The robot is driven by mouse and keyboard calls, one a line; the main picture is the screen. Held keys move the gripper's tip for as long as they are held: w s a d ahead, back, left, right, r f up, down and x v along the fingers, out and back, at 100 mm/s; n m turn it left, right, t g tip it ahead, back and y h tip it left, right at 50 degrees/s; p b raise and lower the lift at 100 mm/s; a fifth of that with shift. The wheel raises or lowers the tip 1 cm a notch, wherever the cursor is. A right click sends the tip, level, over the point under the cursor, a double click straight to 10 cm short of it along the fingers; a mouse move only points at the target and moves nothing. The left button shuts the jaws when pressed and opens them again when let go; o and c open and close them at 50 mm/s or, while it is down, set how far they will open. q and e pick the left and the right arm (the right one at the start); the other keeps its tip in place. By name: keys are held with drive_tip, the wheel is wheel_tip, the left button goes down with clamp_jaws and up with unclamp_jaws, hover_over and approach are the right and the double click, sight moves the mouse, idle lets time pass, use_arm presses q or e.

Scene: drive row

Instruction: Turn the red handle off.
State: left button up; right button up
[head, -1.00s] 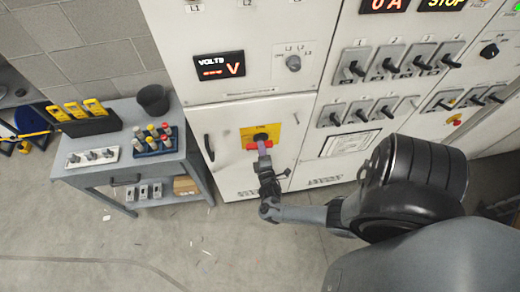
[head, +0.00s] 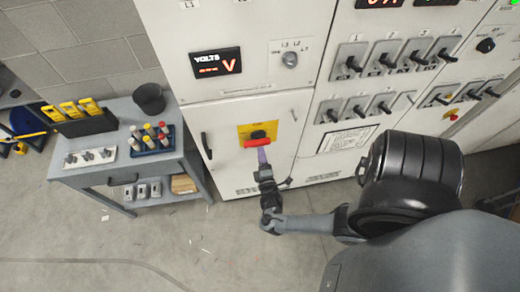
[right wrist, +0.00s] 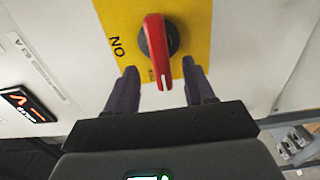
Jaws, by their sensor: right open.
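The red handle (head: 258,142) sits on a yellow plate (head: 245,131) low on the white cabinet door, and looks roughly crosswise in the head view. My right gripper (head: 263,158) is just below and in front of it. In the right wrist view the red handle (right wrist: 157,45) points down the picture from its dark round hub. The open fingers of my right gripper (right wrist: 159,67) stand on either side of its lower end, apart from it in the picture. Lettering for "ON" shows on the yellow plate (right wrist: 115,20); smaller lettering by the handle's tip is unreadable. My left gripper is out of view.
A grey cart (head: 180,172) stands left of the cabinet, with a dark cup (head: 149,99), a bottle rack and yellow devices on it. A black door handle (head: 206,145) is left of the plate. Black switches (head: 352,64) line the panels to the right.

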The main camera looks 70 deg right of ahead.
drive_tip(key=shift+v, duration=2.8)
